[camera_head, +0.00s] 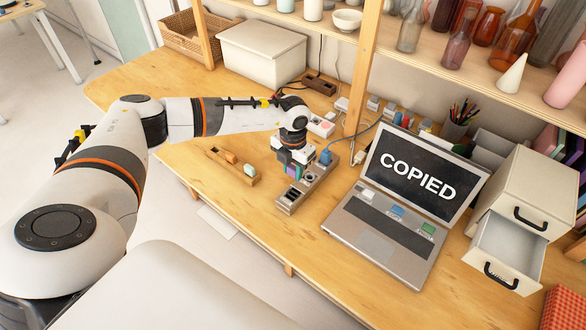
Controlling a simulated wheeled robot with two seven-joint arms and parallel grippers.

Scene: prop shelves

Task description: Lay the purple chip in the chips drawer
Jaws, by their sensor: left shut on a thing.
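I cannot tell whether the chip still touches the block. A cream cabinet (535,190) stands at the right, and its lower drawer (508,254) is pulled open. The drawer's visible inside looks empty. I cannot read any label on it. My right gripper is not in view.
A laptop (385,240) reading "COPIED" stands between my gripper and the drawer. A shelf post (362,70) rises behind, near bottles. The front left table area is clear.

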